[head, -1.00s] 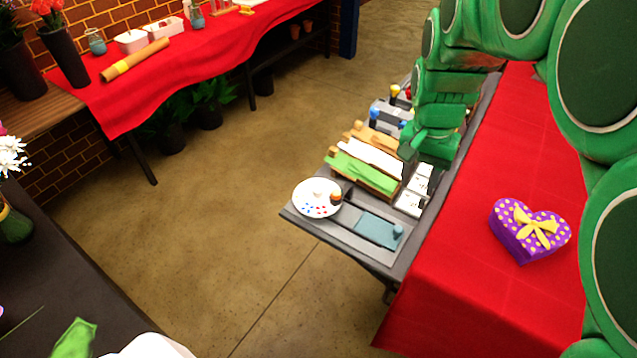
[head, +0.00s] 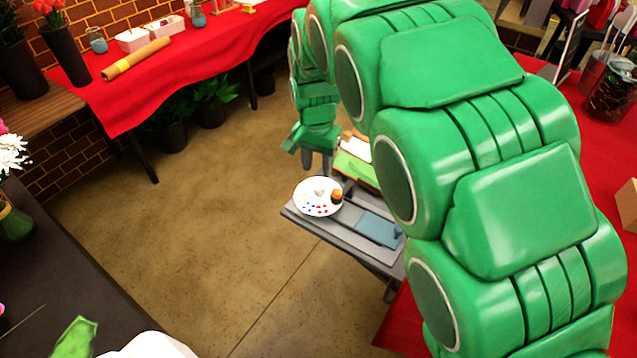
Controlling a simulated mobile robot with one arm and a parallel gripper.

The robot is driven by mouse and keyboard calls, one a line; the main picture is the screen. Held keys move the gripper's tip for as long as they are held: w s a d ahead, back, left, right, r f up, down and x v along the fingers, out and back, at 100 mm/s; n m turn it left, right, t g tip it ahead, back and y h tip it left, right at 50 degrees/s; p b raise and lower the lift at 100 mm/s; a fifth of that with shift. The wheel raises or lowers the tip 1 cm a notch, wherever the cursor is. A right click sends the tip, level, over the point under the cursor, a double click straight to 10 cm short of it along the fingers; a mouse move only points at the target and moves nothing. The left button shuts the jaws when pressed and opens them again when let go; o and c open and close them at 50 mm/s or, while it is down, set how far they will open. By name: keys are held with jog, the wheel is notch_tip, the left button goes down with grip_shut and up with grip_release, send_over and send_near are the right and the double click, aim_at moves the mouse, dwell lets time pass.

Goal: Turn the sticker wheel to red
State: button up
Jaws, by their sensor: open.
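The sticker wheel (head: 311,206) is a white disc with small coloured dots, red and blue among them, near the left end of the grey side table (head: 352,238). A pale knob stands at its middle, and a dark piece with an orange top (head: 337,196) sits at its right edge. Which colour is selected is too small to tell. My gripper (head: 317,165) is open, fingers pointing down, just behind and above the wheel in the picture. I see no contact with the wheel, and the exact gap cannot be told.
A teal pad (head: 378,230) lies right of the wheel. A red-covered table (head: 398,325) stands to the right. Open floor (head: 215,240) lies to the left.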

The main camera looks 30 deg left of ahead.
aim_at(319, 187)
jog(key=shift+d+f, duration=0.1)
jog(key=shift+f, duration=3.45)
jog(key=c, duration=0.8)
jog(key=shift+o, duration=0.2)
jog(key=n, duration=0.4)
jog(key=shift+n, duration=2.4)
